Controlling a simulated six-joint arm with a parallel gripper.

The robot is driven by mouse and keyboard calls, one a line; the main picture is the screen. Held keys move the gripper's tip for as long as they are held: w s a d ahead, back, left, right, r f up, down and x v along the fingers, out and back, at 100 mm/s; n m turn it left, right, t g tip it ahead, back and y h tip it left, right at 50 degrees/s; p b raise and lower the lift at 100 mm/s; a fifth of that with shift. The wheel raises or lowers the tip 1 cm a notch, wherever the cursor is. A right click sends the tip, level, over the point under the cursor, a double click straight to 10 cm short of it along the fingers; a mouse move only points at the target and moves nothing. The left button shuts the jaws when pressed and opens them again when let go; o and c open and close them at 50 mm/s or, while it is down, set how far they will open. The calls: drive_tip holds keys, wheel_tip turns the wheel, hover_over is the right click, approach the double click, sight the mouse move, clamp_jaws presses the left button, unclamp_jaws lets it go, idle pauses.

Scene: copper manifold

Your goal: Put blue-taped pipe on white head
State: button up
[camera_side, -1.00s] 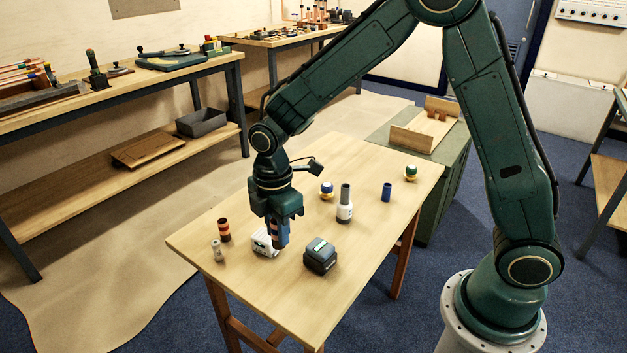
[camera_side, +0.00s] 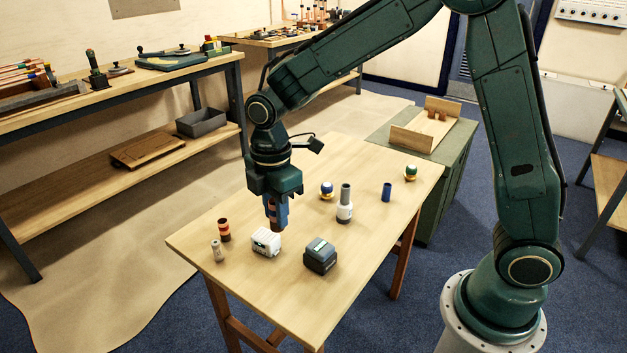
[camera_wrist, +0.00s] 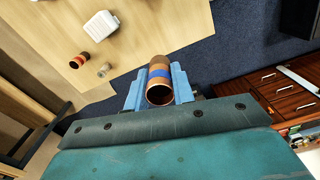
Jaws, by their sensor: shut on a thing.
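My gripper (camera_side: 275,211) is shut on a copper pipe with a band of blue tape. The blue-taped pipe (camera_wrist: 159,76) shows between the blue jaws in the wrist view, its open end toward the camera. In the side view the pipe hangs upright below the gripper, mostly covered by the jaws. The white head (camera_side: 266,242) is a small white block on the table, just below and slightly left of the pipe's lower end. It also shows in the wrist view (camera_wrist: 101,26). The pipe appears apart from it.
A dark grey block (camera_side: 320,255) stands right of the white head. A red-banded pipe (camera_side: 224,230) and a small grey fitting (camera_side: 217,250) stand left. The table's front is clear.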

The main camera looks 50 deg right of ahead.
drive_tip(key=w+d+r+m, duration=0.5)
drive_tip(key=w+d+m, duration=0.25)
drive_tip(key=w, duration=0.45)
drive_tip(key=m, duration=0.1)
hover_over(266, 235)
wheel_tip(266, 235, down, 16)
drive_tip(key=shift+r, duration=0.25)
idle(0.4)
drive_tip(key=shift+f, duration=2.15)
drive_tip(key=shift+f, duration=0.15)
drive_tip(key=o, duration=1)
